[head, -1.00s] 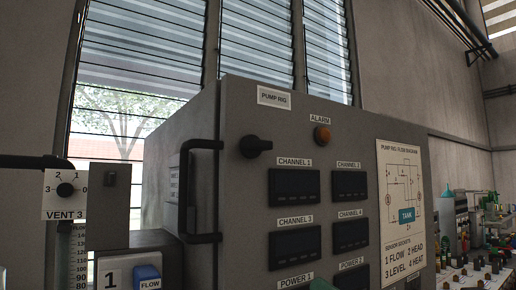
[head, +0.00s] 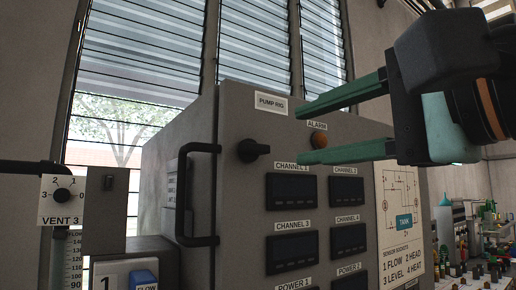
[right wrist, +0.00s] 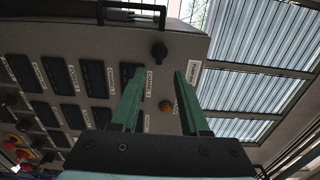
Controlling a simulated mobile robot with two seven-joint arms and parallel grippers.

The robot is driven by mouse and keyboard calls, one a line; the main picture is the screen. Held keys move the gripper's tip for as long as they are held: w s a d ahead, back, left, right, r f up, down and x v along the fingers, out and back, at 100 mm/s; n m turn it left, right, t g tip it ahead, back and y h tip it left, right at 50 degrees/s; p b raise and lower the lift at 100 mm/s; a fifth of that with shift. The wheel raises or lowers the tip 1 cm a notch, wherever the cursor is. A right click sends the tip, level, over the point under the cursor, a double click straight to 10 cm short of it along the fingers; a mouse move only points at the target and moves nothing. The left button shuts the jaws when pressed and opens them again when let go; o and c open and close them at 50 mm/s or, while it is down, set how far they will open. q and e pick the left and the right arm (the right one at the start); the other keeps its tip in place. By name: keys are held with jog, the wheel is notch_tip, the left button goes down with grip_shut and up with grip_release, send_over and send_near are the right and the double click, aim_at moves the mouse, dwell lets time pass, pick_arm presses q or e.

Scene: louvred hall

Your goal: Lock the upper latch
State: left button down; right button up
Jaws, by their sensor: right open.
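The upper latch is a black turn knob (head: 252,150) at the upper left of the grey pump rig's front (head: 236,190). Its handle points right, about level, in the head view. The latch also shows in the right wrist view (right wrist: 159,50), beyond the fingertips. My right gripper (head: 299,135) reaches in from the right with two green fingers apart and nothing between them. Its fingertips are right of the latch and apart from it in the head view. The right wrist view shows the open fingers (right wrist: 159,73) pointing towards the latch. My left gripper is out of view.
A black bar handle (head: 183,195) stands out left of the latch. The orange alarm lamp (head: 320,140) is close to my right fingers in the picture. Channel displays (head: 291,190) sit below. A VENT 3 dial (head: 62,196) is at far left. A cluttered bench (head: 478,250) is at right.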

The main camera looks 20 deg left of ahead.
aim_at(260, 148)
jog(key=p+x, duration=0.3)
jog(key=x, duration=0.5)
jog(key=shift+w+a+r+p, duration=0.15)
jog(key=shift+w+a+p, duration=0.05)
jog(key=shift+a+p, duration=0.2)
jog(key=shift+w, duration=0.1)
jog(key=shift+w+a, duration=0.25)
jog(key=shift+a, duration=0.1)
jog(key=shift+c, duration=0.3)
grip_shut()
dwell(0.5)
